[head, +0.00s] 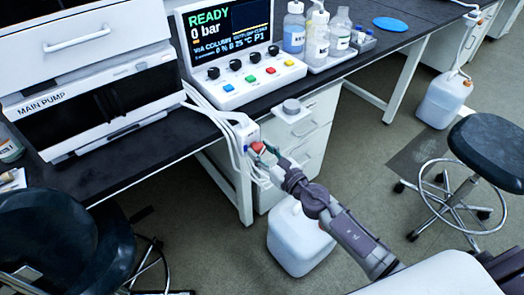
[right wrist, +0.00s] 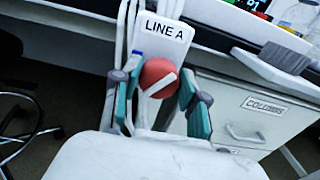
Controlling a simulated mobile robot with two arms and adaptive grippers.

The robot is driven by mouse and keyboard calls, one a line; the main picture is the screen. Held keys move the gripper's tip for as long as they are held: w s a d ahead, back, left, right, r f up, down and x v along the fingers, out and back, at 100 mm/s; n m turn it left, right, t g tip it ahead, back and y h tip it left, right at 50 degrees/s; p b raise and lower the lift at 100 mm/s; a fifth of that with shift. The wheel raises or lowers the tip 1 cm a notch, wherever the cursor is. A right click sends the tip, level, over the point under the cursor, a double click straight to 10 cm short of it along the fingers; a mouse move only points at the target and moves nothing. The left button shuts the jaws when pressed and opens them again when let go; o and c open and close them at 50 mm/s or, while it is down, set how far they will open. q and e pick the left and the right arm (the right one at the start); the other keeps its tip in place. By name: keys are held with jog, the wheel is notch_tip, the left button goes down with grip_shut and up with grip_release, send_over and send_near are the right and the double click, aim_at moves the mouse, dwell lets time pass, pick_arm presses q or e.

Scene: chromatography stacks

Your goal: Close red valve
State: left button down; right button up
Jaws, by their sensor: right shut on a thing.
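The red valve (head: 258,147) is a round red knob with a white stripe, on a white fitting at the front edge of the dark bench. In the right wrist view the red knob (right wrist: 158,72) sits just below a white plate marked LINE A (right wrist: 164,32). My right gripper (head: 264,151) reaches in from the lower right and is shut on the red valve. In the right wrist view its teal finger pads stand on either side of the knob. The contact points are partly hidden. My left gripper is not in view.
A control panel (head: 242,89) reads READY, 0 bar. White tubes (head: 205,112) run along the bench edge beside the valve. Drawers (head: 305,135) stand under the bench. A white jug (head: 298,242) is on the floor below my arm. Stools (head: 485,150) stand at right and left.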

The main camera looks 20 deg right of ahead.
jog(key=shift+m, duration=0.3)
jog(key=m, duration=0.2)
jog(key=shift+m, duration=0.4)
jog(key=m, duration=0.3)
jog(key=shift+d+m+p, duration=0.1)
jog(key=shift+m+p, duration=0.2)
jog(key=shift+m, duration=1.1)
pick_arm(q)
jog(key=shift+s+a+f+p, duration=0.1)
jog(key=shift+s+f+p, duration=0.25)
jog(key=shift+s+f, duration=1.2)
pick_arm(e)
jog(key=shift+d+f+m, duration=0.1)
jog(key=shift+m, duration=0.9)
